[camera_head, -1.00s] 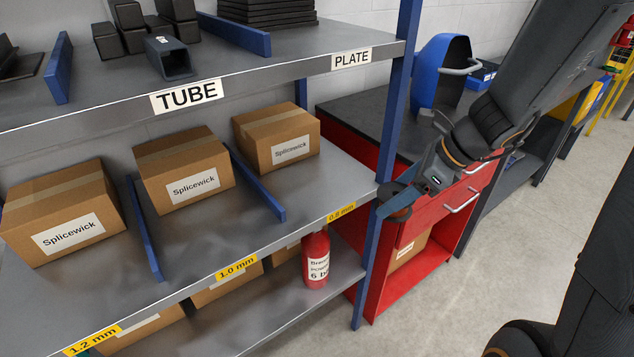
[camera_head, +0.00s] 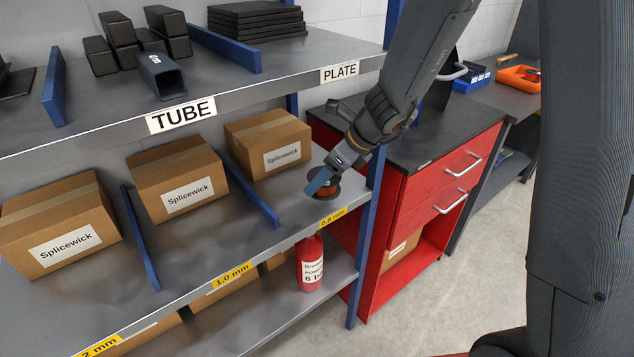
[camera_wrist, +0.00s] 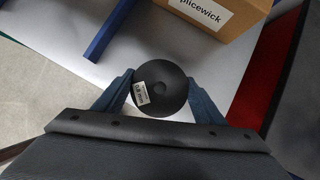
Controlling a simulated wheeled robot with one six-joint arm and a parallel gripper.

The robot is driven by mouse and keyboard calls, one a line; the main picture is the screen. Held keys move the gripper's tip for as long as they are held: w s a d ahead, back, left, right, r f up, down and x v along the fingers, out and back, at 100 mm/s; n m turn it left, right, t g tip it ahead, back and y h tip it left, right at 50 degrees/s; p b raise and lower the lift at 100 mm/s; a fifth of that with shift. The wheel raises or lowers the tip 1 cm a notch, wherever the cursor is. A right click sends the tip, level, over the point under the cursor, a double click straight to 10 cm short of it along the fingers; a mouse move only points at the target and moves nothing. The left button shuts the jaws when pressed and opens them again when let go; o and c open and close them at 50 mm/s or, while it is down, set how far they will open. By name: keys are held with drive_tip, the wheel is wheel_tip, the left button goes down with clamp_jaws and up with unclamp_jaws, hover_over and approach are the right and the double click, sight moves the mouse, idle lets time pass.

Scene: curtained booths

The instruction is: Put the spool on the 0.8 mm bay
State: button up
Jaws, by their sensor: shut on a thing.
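My gripper (camera_head: 321,183) is shut on the spool (camera_head: 325,190), a dark disc with a reddish-brown winding below its top flange. The spool is over the front of the 0.8 mm bay, right of the blue divider and above the yellow 0.8 mm label (camera_head: 333,217). In the wrist view the spool (camera_wrist: 160,88) shows its round black top with a small white label, between the two blue fingers. I cannot tell whether its underside touches the shelf (camera_head: 290,196).
A Splicewick box (camera_head: 268,145) stands behind the spool in the same bay. A blue divider (camera_head: 250,190) bounds the bay on the left, a blue post (camera_head: 369,220) on the right. The TUBE and PLATE shelf (camera_head: 250,85) is above. A red extinguisher (camera_head: 310,262) stands below.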

drive_tip(key=shift+w+a, duration=0.35)
drive_tip(key=shift+a, duration=0.2)
drive_tip(key=shift+w+a+f, duration=0.1)
drive_tip(key=shift+w+f, duration=0.05)
drive_tip(key=shift+f, duration=0.75)
drive_tip(key=shift+w+a+f, duration=0.1)
drive_tip(key=shift+f, duration=0.75)
drive_tip(key=shift+f, duration=0.2)
drive_tip(key=o, duration=1.7)
drive_tip(key=shift+r, duration=0.1)
